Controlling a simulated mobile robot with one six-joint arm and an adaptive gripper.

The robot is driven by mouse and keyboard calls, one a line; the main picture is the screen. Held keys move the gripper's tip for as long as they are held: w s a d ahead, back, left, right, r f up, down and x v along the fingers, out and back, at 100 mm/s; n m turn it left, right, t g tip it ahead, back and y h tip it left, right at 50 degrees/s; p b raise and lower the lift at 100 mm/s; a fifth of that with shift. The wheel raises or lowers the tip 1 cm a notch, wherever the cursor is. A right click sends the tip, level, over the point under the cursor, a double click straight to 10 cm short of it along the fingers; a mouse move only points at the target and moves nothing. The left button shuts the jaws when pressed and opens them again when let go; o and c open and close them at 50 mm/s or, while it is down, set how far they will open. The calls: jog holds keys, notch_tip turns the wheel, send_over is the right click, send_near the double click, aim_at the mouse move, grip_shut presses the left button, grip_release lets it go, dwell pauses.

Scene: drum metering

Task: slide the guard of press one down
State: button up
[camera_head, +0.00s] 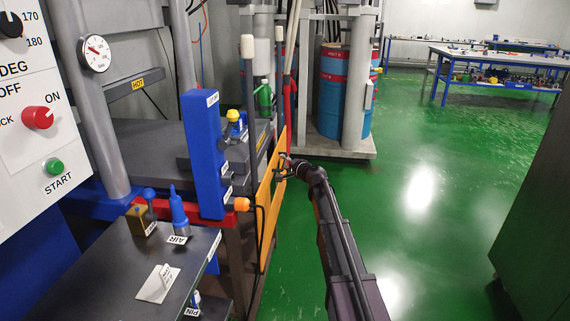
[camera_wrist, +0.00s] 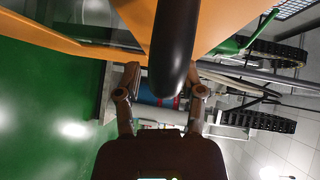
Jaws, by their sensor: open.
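The guard of press one is an orange panel (camera_head: 265,208) standing upright at the press's right side in the head view. It also shows in the wrist view as orange surfaces (camera_wrist: 228,22) across the top. A dark rounded bar (camera_wrist: 175,45), which looks like the guard's handle, comes down the middle of the wrist view. Its lower end appears between my fingertips, with a gap on both sides. My gripper (camera_head: 287,166) is open at the guard's outer face. In the head view it is small, and whether it touches the handle cannot be told.
A blue upright box (camera_head: 203,150) and a dark side table (camera_head: 120,270) with small fittings stand left of the guard. A control panel (camera_head: 35,110) is at far left. Blue drums (camera_head: 333,90) stand behind on a pale base. The green floor to the right is clear.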

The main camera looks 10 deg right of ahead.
jog(key=shift+r, duration=0.2)
notch_tip(320, 180, up, 30)
jog(key=p, duration=3)
jog(key=shift+r+p, duration=0.15)
jog(key=shift+p, duration=0.15)
jog(key=shift+s, duration=0.1)
jog(key=p+v, duration=0.2)
jog(key=v, duration=1.3)
jog(key=shift+s+d, duration=0.25)
dwell(1.5)
